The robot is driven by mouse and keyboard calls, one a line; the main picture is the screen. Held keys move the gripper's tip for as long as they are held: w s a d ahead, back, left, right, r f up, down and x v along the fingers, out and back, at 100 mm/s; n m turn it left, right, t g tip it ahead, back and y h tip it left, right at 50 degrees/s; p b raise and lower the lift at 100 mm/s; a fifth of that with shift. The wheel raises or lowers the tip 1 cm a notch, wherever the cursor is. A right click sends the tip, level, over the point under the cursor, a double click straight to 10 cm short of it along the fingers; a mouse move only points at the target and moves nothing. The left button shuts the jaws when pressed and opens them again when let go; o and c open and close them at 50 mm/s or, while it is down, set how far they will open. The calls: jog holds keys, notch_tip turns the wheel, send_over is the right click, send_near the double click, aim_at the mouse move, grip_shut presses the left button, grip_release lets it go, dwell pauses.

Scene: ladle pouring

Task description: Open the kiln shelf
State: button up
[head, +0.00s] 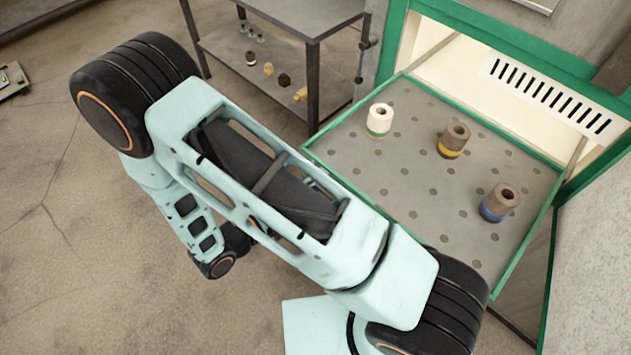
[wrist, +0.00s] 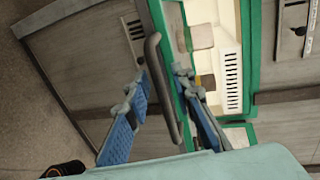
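The kiln shelf (head: 410,190) is a grey perforated tray with a green rim, extending out of the kiln's lit opening in the head view. Three small ring-shaped pots stand upright on it: white with a green band (head: 379,120), brown with a yellow band (head: 454,141), and brown with a blue band (head: 500,203). In the wrist view a dark bar handle (wrist: 163,90) runs along the green-edged front. My gripper (wrist: 160,75) is open, its blue-padded fingers on either side of the handle. I cannot tell whether they touch it. The gripper is not visible in the head view.
The kiln (head: 400,30) has a green frame and a white slotted vent panel (head: 548,97). A grey metal table (head: 300,15) with small items on its lower shelf stands left of it. My arm crosses the head view and covers the shelf's near corner.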

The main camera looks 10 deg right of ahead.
jog(key=v, duration=1.2)
dwell(0.5)
